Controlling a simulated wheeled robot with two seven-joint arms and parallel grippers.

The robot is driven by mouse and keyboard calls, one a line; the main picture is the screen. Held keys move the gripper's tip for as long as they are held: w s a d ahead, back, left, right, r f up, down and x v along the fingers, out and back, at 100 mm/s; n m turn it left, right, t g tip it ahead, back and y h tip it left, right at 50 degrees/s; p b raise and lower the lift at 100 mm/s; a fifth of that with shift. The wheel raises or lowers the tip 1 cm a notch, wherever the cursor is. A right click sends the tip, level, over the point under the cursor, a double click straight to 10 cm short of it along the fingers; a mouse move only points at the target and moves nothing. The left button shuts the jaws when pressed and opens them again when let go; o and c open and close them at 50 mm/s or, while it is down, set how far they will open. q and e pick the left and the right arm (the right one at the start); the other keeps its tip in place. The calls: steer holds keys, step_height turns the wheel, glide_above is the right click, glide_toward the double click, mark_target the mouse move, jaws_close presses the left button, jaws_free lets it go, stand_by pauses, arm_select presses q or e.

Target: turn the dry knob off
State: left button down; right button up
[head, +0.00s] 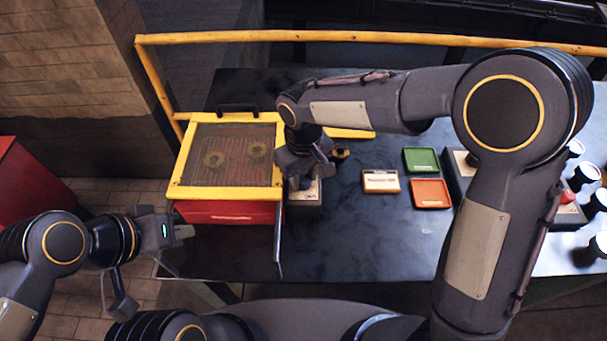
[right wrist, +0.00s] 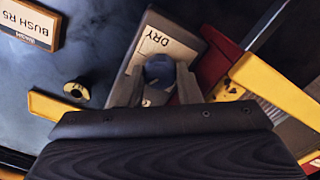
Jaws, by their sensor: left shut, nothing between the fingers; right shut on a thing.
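The dry knob (right wrist: 159,71) is a dark round knob on a pale panel marked DRY (right wrist: 157,40) in the right wrist view. My right gripper (right wrist: 157,92) is shut on the knob, one finger on each side of it. In the head view my right gripper (head: 303,175) reaches down over the grey knob box (head: 306,198) beside the yellow-framed red cabinet, and the arm hides the knob's top. My left gripper (head: 187,232) is shut and empty, left of the cabinet and away from the knob.
The yellow-framed mesh lid (head: 228,189) covers the red cabinet (head: 228,212), with ring-shaped parts under it. A brass bush (head: 341,152) lies right of my right gripper. A labelled box (head: 380,181), a green tray (head: 421,160) and an orange tray (head: 430,193) are further right. The table front is clear.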

mark_target(304, 179)
steer(key=n, duration=0.5)
steer(key=shift+n, duration=0.4)
stand_by(0.4)
steer(key=o, duration=0.7)
step_height(304, 179, up, 8)
steer(key=shift+f+b, duration=0.1)
steer(key=shift+b, duration=0.25)
